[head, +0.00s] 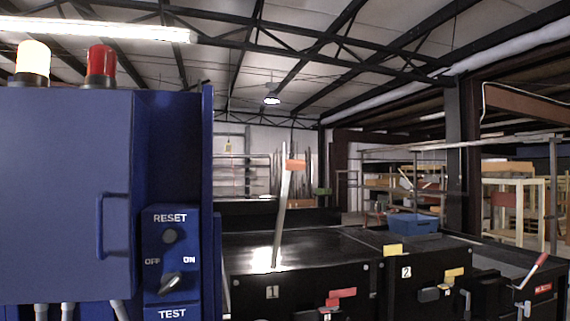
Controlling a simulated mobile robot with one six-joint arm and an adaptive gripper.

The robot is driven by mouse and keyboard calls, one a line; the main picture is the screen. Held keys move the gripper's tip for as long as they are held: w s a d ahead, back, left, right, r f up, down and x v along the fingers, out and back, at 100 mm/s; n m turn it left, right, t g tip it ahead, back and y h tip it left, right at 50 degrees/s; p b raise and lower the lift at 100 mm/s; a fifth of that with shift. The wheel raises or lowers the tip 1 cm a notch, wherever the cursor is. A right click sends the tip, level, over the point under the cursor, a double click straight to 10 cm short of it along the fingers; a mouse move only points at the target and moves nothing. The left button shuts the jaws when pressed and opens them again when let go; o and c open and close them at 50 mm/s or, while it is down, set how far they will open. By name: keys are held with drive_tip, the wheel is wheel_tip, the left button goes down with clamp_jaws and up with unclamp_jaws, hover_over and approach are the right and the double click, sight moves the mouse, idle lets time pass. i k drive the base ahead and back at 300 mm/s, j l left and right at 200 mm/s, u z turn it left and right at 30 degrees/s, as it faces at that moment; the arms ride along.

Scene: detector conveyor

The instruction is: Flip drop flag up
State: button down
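My gripper is not in view.
A blue cabinet (65,195) with RESET, OFF/ON and TEST controls (170,250) fills the left. Red (342,293) and yellow (454,272) tabs are on the conveyor front. A blue bin (413,225) stands behind.

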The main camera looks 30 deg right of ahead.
sight(290, 165)
drive_tip(key=i+l, duration=0.15)
drive_tip(key=l, duration=0.25)
drive_tip(key=i+l+z, duration=0.1)
drive_tip(key=l, duration=0.3)
drive_tip(key=i+l, duration=0.2)
drive_tip(key=l, duration=0.15)
drive_tip(key=i+l, duration=0.15)
drive_tip(key=l, duration=0.25)
drive_tip(key=i+l+z, duration=0.1)
drive_tip(key=l, duration=0.3)
drive_tip(key=i+l, duration=0.2)
drive_tip(key=l, duration=0.15)
